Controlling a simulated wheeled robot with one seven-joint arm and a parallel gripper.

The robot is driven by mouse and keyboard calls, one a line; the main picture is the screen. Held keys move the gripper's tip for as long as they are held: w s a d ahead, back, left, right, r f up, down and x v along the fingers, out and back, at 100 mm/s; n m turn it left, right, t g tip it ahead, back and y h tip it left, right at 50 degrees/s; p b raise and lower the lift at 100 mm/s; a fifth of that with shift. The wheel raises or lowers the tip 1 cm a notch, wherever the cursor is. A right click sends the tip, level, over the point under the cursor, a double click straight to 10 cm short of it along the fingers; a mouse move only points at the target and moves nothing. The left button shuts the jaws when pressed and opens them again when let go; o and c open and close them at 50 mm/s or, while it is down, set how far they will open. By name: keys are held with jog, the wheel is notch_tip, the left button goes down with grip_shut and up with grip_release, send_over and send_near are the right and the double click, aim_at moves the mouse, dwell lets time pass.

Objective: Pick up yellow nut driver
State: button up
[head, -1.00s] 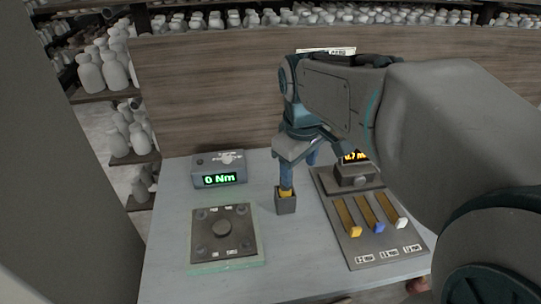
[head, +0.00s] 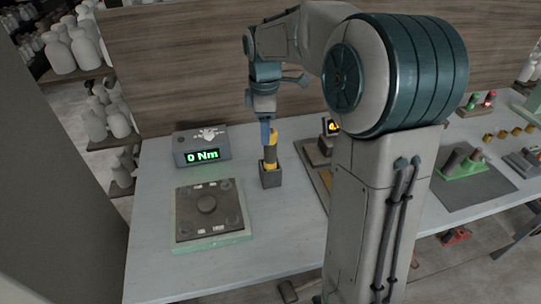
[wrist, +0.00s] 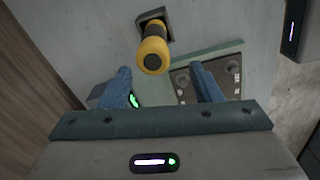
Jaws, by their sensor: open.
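The yellow nut driver (head: 271,150), with a dark band, stands upright in a small dark square holder (head: 270,177) on the table. In the wrist view its round yellow end (wrist: 153,55) faces the camera, above and ahead of the finger tips, with the holder (wrist: 152,17) behind it. My gripper (head: 265,132) is just left of the driver's top in the head view, one finger overlapping its edge. In the wrist view my gripper (wrist: 163,80) is open with two blue fingers apart, and nothing is between them. I cannot tell whether a finger touches the driver.
A torque display (head: 202,147) reading 0 Nm stands left of the holder. A dark plate with corner bolts (head: 208,228) lies in front of it on a green base. My arm hides much of a rack at right. A wooden panel (head: 180,60) closes the table's back.

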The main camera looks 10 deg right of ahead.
aim_at(270, 158)
jog(key=f, duration=0.3)
jog(key=d+f, duration=0.1)
jog(key=f, duration=0.2)
jog(key=shift+w+d+f, duration=0.15)
jog(key=shift+w+f, duration=0.05)
jog(key=c, duration=1.2)
